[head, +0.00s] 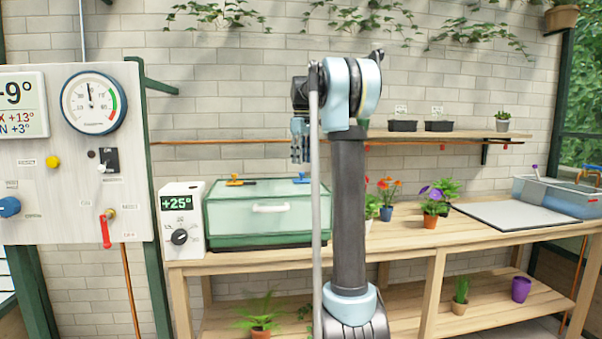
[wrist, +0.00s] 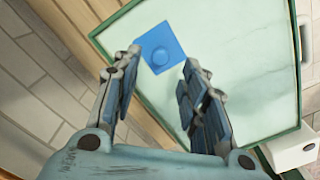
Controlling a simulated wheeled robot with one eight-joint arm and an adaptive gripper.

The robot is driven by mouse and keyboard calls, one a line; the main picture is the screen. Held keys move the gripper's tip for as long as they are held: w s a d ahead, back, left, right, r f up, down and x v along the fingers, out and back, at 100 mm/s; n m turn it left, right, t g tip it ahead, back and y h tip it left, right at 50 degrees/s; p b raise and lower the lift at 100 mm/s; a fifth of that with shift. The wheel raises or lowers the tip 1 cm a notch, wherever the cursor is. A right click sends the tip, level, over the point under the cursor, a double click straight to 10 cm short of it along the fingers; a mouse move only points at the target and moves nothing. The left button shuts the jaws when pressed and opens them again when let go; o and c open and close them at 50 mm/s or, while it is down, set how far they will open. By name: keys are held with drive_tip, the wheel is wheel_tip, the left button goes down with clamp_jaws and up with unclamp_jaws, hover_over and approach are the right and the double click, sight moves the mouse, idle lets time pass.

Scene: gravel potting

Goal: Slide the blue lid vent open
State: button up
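The blue lid vent (head: 301,180) sits on the top right of the green translucent lid (head: 250,190) of a propagator box. In the wrist view the blue vent (wrist: 161,48) is a flat square with a round knob, close to the lid's edge. My gripper (head: 300,160) points down above the blue vent in the head view. In the wrist view its fingers (wrist: 156,80) are spread apart with nothing between them, and the vent shows just beyond the fingertips. Whether the fingers touch the vent cannot be told.
An orange vent (head: 238,182) is on the lid's left part, and a white handle (head: 270,208) is on the box front. A heater control (head: 182,222) reading +25° stands left. Flower pots (head: 431,220) stand right of my arm. A grey mat (head: 505,216) lies farther right.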

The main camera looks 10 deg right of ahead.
sight(302, 176)
drive_tip(key=shift+f, duration=2.65)
clamp_jaws()
